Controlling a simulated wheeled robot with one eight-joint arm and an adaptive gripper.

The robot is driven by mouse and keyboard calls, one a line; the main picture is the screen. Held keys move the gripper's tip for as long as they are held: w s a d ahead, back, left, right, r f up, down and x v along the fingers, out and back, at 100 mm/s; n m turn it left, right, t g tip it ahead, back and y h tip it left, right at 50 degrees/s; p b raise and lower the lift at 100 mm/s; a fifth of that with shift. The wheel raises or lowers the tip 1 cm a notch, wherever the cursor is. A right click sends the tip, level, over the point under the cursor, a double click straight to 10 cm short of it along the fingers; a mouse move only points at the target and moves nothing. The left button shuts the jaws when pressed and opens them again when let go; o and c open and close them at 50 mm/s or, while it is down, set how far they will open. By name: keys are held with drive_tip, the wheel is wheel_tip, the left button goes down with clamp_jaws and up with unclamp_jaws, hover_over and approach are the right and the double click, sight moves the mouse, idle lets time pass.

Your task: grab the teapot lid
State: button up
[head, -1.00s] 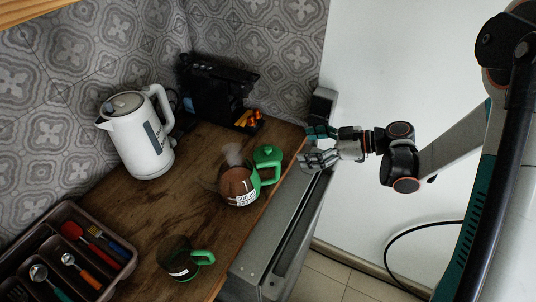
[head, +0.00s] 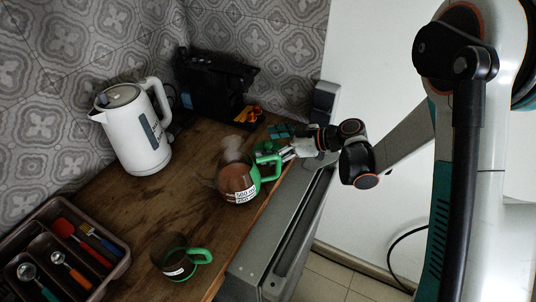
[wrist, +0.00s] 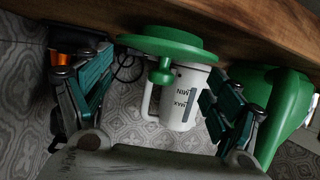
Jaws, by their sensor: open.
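The green teapot lid (head: 266,150) stands on the wooden counter beside the teapot, near the counter's right edge. In the wrist view the lid (wrist: 168,46) shows its round disc and knob between my two fingers, apart from both. My gripper (head: 284,142) is open around the lid from the right, and its fingers partly cover the lid in the head view. The glass teapot (head: 236,182) with brown contents and a green handle stands just left of and nearer than the lid. Its green handle (wrist: 282,110) shows at the right of the wrist view, close to one finger.
A white kettle (head: 136,135) and a black machine (head: 212,85) stand farther back. A glass mug (head: 174,262) with a green handle is at the front. A cutlery tray (head: 115,262) is at the left. The counter (head: 150,205) between them is clear.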

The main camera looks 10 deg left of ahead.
drive_tip(key=shift+a+f, duration=0.15)
drive_tip(key=shift+a, duration=0.1)
drive_tip(key=c, duration=0.7)
drive_tip(key=shift+o, duration=0.2)
